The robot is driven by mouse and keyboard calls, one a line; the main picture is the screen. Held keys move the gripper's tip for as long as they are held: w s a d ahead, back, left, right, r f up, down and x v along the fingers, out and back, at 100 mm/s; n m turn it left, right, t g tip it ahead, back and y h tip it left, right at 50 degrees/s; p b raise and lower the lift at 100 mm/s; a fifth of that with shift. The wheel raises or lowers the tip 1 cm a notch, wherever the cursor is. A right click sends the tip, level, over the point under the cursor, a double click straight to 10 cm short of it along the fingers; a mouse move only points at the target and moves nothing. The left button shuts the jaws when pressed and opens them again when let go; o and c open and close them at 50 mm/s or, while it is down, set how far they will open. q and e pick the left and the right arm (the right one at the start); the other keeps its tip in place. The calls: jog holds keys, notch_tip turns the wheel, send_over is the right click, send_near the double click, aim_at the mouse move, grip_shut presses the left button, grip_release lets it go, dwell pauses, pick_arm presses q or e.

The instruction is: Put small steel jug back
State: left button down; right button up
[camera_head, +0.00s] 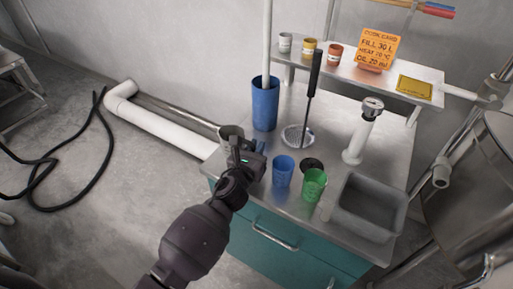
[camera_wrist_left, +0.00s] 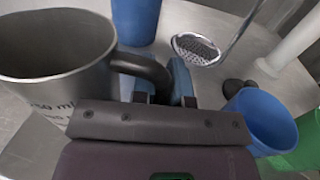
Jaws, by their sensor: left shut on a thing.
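The small steel jug (camera_head: 230,131) is at the left edge of the steel counter, mostly behind my left gripper (camera_head: 244,150) in the head view. In the left wrist view the jug (camera_wrist_left: 55,60) is grey and upright, with a dark handle and a volume marking ending in "50 ml". My left gripper, also in the left wrist view (camera_wrist_left: 165,88), is shut on the jug's handle. I cannot tell whether the jug's base touches the counter. My right gripper is not in view.
The steel counter (camera_head: 345,105) holds a tall blue container (camera_head: 265,105), a strainer ladle (camera_head: 297,136), a blue cup (camera_head: 283,171), a green cup (camera_head: 313,184), a white-stemmed gauge (camera_head: 361,135) and a grey basin (camera_head: 370,207). A raised shelf (camera_head: 345,68) carries small pots and a card.

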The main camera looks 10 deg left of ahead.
pick_arm(q)
jog(key=shift+f, duration=0.2)
jog(key=c, duration=1.1)
grip_release()
jog(key=shift+r, duration=0.15)
jog(key=shift+s+r, duration=0.1)
jog(key=s, duration=0.4)
jog(key=s+a, duration=0.1)
jog(key=s, duration=0.2)
jog(key=s+a, duration=0.1)
jog(key=s, duration=0.3)
jog(key=shift+s+a+p, duration=0.15)
jog(key=shift+s+p, duration=0.15)
